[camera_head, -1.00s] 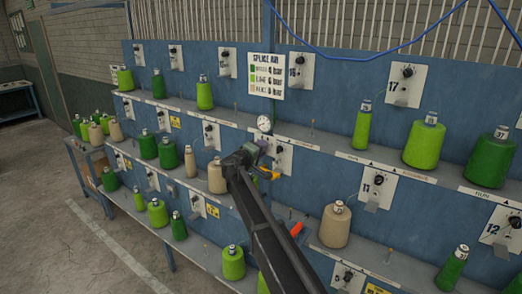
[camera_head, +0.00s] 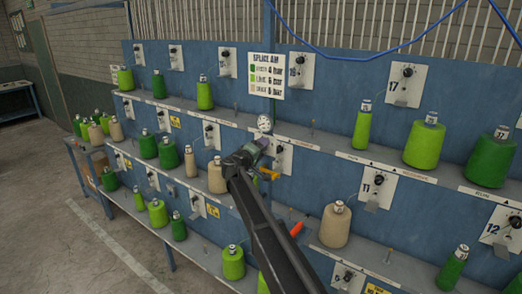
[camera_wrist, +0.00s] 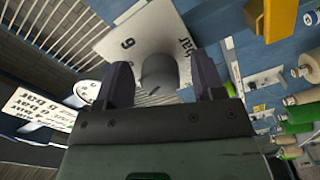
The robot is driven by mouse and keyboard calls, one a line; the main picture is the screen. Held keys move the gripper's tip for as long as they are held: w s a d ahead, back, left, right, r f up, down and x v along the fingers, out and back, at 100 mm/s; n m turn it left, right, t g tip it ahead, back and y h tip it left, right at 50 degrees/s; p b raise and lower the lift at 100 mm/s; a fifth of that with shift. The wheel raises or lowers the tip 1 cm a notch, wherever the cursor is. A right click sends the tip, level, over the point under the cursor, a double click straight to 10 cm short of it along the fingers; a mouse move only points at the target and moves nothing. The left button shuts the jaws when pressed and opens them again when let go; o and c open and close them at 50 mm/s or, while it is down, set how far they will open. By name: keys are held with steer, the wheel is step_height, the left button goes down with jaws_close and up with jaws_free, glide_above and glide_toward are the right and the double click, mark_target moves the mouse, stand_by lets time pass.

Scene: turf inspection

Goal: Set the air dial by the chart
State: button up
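The chart (camera_head: 266,75) hangs on the blue panel. It shows green, lime and beige swatches with bar values. A round white gauge (camera_head: 264,124) is below it; its needle is too small to read. A white plate (camera_head: 284,157) sits on the panel beside my gripper (camera_head: 264,145). In the wrist view, my gripper (camera_wrist: 164,83) is open, with a dark finger on each side of a grey round dial knob (camera_wrist: 158,72). Gaps show between knob and fingers. The white dial plate (camera_wrist: 125,42) behind it reads "6" and "bar".
A yellow handle (camera_head: 268,174) sticks out just below my gripper. Green, lime and beige yarn cones stand on the shelves, with a beige cone (camera_head: 217,178) close left of my arm. A red-orange object (camera_head: 297,228) lies on the lower shelf. A blue hose (camera_head: 365,50) hangs above.

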steer(key=v, duration=1)
steer(key=shift+s+a, duration=0.15)
steer(key=shift+s, duration=0.2)
steer(key=s+d+f+m+g+y+b, duration=0.3)
steer(key=s+d+f+g+b, duration=0.4)
steer(key=s+d+f, duration=0.8)
steer(key=s+d+f+m+g+y+b, duration=0.4)
steer(key=s+d+f+g+y+b, duration=0.2)
steer(key=s+d+f+b, duration=0.5)
steer(key=s+d+f+g, duration=0.2)
steer(key=s+d+f, duration=0.3)
steer(key=s+f, duration=0.4)
steer(key=shift+s+d+f+m+g, duration=0.25)
steer(key=shift+s+f+m+g, duration=0.05)
steer(key=shift+s, duration=0.65)
